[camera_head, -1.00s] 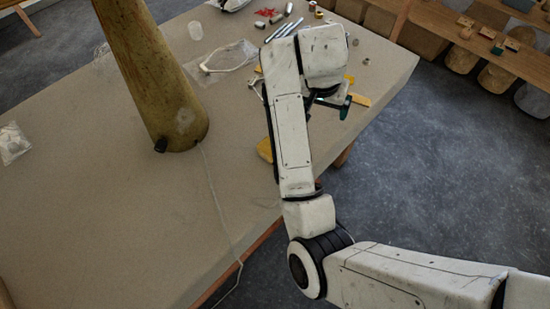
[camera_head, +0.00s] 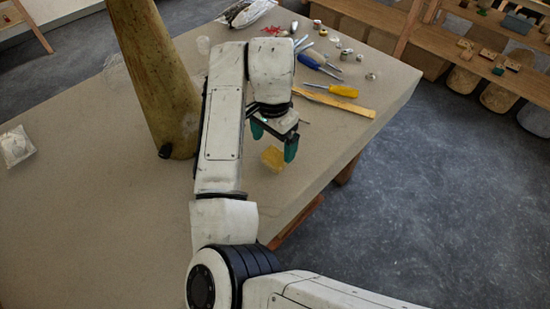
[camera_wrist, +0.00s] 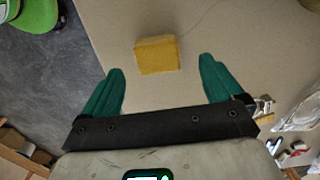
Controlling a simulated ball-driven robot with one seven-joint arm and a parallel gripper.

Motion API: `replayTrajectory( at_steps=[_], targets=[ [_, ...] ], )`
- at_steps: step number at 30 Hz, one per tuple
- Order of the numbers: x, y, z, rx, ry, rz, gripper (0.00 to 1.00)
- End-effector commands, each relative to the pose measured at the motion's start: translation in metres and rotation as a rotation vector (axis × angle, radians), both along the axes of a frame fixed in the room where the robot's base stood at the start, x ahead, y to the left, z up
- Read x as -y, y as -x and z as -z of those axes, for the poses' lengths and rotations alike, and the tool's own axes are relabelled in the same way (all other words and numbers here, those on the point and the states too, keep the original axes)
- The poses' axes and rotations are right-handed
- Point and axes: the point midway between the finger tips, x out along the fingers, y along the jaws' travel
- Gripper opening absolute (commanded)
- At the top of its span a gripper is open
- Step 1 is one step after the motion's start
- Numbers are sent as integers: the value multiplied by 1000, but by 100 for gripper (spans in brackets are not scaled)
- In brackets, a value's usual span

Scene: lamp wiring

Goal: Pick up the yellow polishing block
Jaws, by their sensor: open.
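The yellow polishing block (camera_head: 272,158) lies on the table top near its right edge. It also shows in the wrist view (camera_wrist: 157,55), just beyond the fingertips and between their lines. My gripper (camera_head: 273,144) is open and empty, with its green fingers spread above and close to the block. In the wrist view my gripper (camera_wrist: 163,72) has a finger on each side of the picture, the block lying slightly left of the middle of the gap. I cannot tell the exact height of the fingertips above the table.
A yellow-handled screwdriver (camera_head: 340,91) and a wooden ruler-like strip (camera_head: 338,102) lie behind my gripper. Several small metal parts lie farther back. A tall tapered tan column (camera_head: 160,80) stands on the table (camera_head: 90,220) at left. The front left of the table is mostly clear.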

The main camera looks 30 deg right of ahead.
Motion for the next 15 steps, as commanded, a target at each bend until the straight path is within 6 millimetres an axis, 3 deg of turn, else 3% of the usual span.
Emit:
replayTrajectory(
  at_steps=[5, 15],
  targets=[
    [0, 1, 11, 0, -1, -1, 94],
    [1, 3, 53, 1, 1, 0, 94]
  ],
)
